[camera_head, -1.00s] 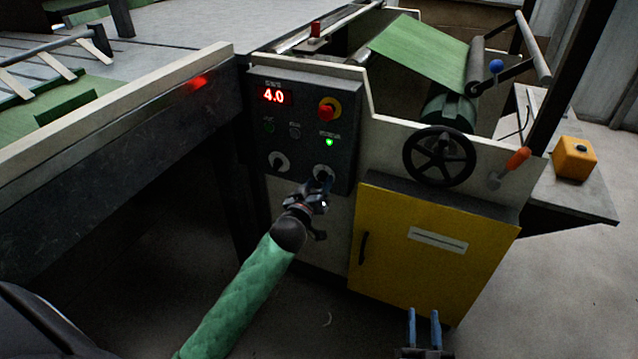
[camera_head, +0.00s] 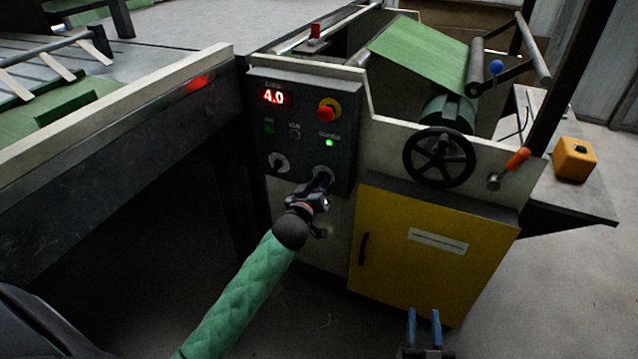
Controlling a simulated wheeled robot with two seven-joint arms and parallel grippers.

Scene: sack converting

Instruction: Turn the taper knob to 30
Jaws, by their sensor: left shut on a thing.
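The dark control panel (camera_head: 305,130) stands upright on the machine's front, with a red display (camera_head: 274,97) reading 4.0. Two round knobs sit low on the panel: the left knob (camera_head: 279,162) is free, with a pale face. The right knob (camera_head: 323,173) is mostly hidden by my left gripper (camera_head: 321,183), which is shut on it. I cannot read the labels or the scale around either knob. My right gripper (camera_head: 423,328) is at the bottom edge, its two blue fingers apart and empty, well away from the panel.
A red emergency button (camera_head: 327,112) sits above the knobs, and a green lamp (camera_head: 329,142) is lit. A yellow cabinet (camera_head: 420,255) and a black handwheel (camera_head: 439,157) are to the right. A long beam (camera_head: 110,150) runs along the left.

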